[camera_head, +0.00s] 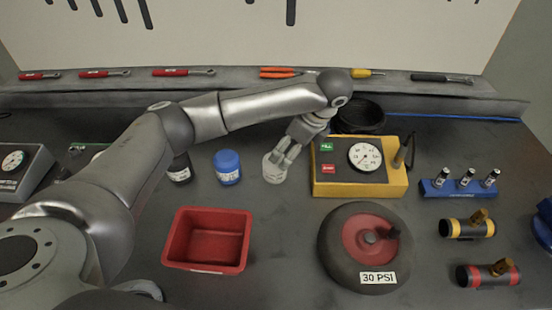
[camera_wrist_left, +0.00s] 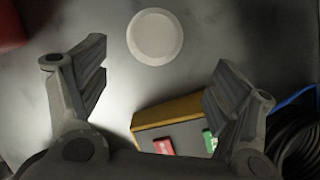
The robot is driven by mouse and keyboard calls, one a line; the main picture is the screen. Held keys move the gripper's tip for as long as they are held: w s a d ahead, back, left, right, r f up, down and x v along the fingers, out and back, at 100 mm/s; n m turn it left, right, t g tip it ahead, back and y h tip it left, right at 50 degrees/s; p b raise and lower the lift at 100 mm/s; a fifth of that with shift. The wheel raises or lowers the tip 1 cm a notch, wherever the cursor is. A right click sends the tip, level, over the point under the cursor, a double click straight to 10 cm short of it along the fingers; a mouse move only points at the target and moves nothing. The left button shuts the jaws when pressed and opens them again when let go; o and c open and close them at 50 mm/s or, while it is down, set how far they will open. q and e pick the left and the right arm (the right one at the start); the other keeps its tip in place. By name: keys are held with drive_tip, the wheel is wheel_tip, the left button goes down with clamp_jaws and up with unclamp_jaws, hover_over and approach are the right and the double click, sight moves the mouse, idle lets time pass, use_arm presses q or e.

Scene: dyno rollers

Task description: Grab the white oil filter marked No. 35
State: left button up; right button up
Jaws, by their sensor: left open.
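The white oil filter (camera_head: 274,168) stands upright on the dark workbench, between a blue filter and the yellow gauge box. Its round white top (camera_wrist_left: 155,37) shows in the left wrist view, ahead of the fingers and roughly between them. Its marking cannot be read. My left gripper (camera_head: 285,155) is above and just behind the filter in the head view, hiding part of it. In the left wrist view the gripper (camera_wrist_left: 160,80) has its fingers wide apart with nothing between them. My right gripper is not in view.
A blue filter (camera_head: 227,167) and a dark one (camera_head: 180,168) stand left. The yellow gauge box (camera_head: 330,185) is close on the right. A red bin (camera_head: 172,250) and a wheel marked 30 PSI (camera_head: 336,262) are in front. Bare bench lies between them.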

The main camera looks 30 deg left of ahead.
sight(281, 159)
use_arm(q)
drive_tip(key=x, duration=0.3)
drive_tip(key=shift+s+a+f+p, duration=0.15)
drive_tip(key=shift+f+p, duration=0.2)
drive_tip(key=shift+a+f, duration=0.3)
drive_tip(key=shift+f, duration=0.2)
drive_tip(key=x, duration=0.1)
drive_tip(key=p+x, duration=0.1)
drive_tip(key=x, duration=0.1)
drive_tip(key=p+x, duration=0.1)
drive_tip(key=shift+s+a+f, duration=0.2)
drive_tip(key=shift+s, duration=0.05)
drive_tip(key=shift+f, duration=0.2)
drive_tip(key=c, duration=1.1)
drive_tip(key=shift+w, duration=0.1)
drive_tip(key=shift+c, duration=0.9)
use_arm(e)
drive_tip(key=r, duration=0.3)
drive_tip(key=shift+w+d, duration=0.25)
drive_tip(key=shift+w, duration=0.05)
use_arm(q)
drive_tip(key=shift+r, duration=0.15)
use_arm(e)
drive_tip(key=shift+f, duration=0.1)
